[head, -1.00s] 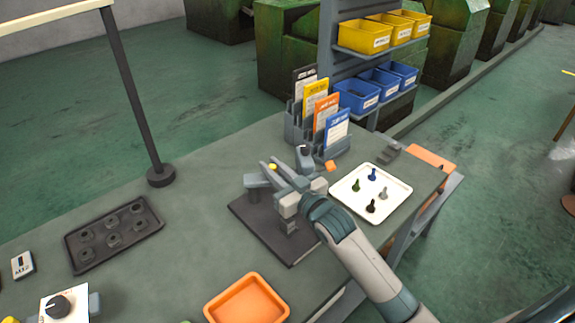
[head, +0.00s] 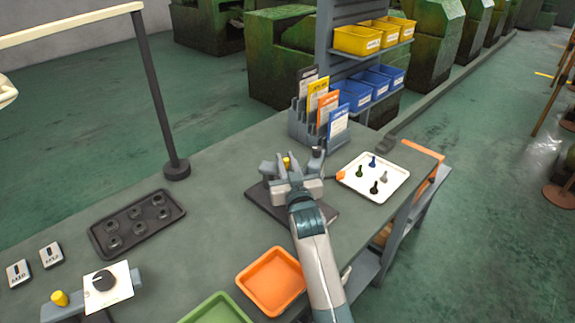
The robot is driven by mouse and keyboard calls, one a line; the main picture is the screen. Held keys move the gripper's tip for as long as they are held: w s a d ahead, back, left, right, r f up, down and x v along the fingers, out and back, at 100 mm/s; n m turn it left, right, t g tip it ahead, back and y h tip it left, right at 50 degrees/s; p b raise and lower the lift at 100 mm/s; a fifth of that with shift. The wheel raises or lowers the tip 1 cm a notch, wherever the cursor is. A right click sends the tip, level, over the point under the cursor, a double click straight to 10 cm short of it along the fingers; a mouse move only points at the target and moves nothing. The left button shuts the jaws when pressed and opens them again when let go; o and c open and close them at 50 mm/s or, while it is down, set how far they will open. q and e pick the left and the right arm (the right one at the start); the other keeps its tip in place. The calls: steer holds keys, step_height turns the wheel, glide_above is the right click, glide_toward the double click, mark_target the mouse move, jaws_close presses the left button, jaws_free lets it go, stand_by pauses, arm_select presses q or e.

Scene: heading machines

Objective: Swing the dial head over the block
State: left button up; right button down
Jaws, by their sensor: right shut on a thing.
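The gauge stand has a dark flat base plate (head: 322,212) on the bench, right of centre. My right gripper (head: 284,168) is over this base and shut on a part of the swinging dial head, which the fingers and wrist mostly hide. A small yellow piece (head: 287,162) shows between the fingers. A dark upright part (head: 318,155) stands just right of the gripper, and an orange tip (head: 341,175) sticks out further right. I cannot make out the block or whether the dial head is above it.
A white tray (head: 350,184) with several small coloured pieces lies close on the right. A card rack (head: 300,124) stands behind. An orange tray (head: 247,291), a green tray (head: 222,310) and a dark socketed tray (head: 99,238) lie nearer and left. The bench between is clear.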

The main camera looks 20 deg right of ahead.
steer(key=shift+r, duration=0.1)
steer(key=c, duration=1.9)
jaws_free()
steer(key=shift+w, duration=0.1)
